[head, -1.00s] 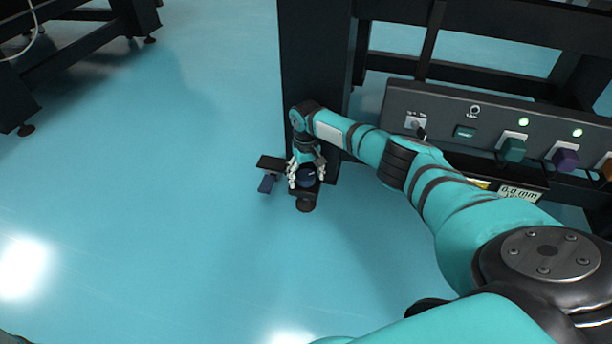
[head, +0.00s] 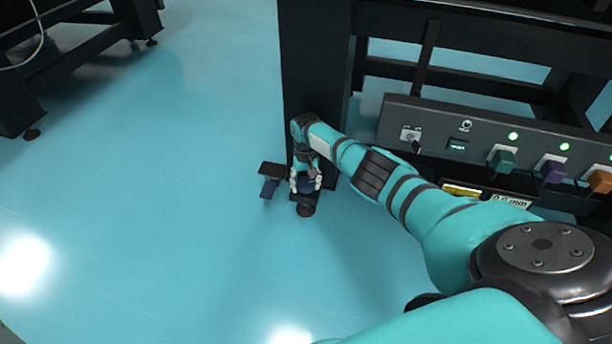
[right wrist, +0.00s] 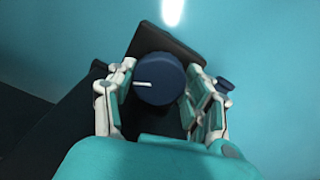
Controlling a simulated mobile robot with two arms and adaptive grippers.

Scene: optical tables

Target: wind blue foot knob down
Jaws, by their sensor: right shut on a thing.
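The dark blue foot knob (head: 306,185) is at the bottom of the black table leg (head: 312,70), close to the floor. In the right wrist view the round knob (right wrist: 158,80) shows a white mark on its top, pointing left. My right gripper (head: 306,182) reaches down to it and is shut on it, with one finger on each side in the right wrist view (right wrist: 158,98). My left gripper is not in view.
A dark bracket with a small blue part (head: 270,186) sticks out left of the leg. A control panel (head: 480,140) with green, purple and orange knobs runs along the right. Another black table frame (head: 75,40) stands far left. Open floor (head: 150,200) lies between.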

